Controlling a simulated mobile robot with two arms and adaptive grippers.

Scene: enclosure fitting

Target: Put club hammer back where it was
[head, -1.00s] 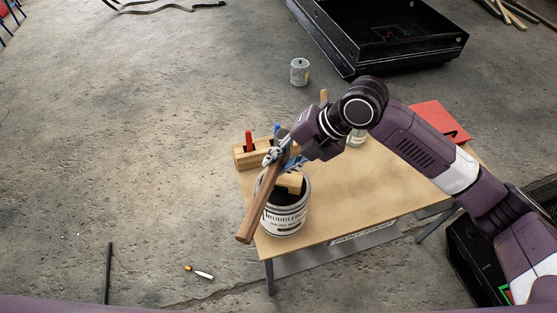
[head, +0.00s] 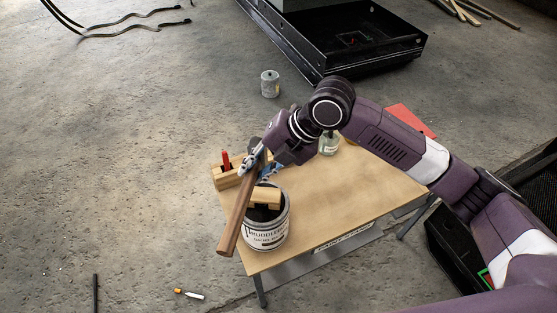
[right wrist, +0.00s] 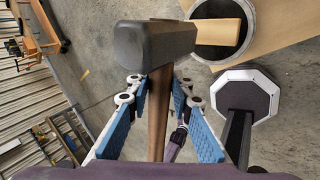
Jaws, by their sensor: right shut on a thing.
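The club hammer has a dark grey block head (right wrist: 155,45) and a brown wooden handle, which shows in the head view (head: 237,215). My right gripper (head: 256,168) is shut on the handle just below the head. In the right wrist view its blue-padded fingers (right wrist: 158,88) are on both sides of the handle. The hammer is tilted, its handle end pointing down and left past the left side of the labelled can (head: 266,235). My left gripper does not show in the head view; a small purple arm part in the right wrist view may be it, too unclear to judge.
The can stands at the near left corner of the wooden table (head: 340,200), with a wooden block (head: 265,197) across its mouth. Behind it is a wooden holder (head: 228,179) with a red-handled tool. A jar (head: 328,146) stands further back. The table's middle is clear.

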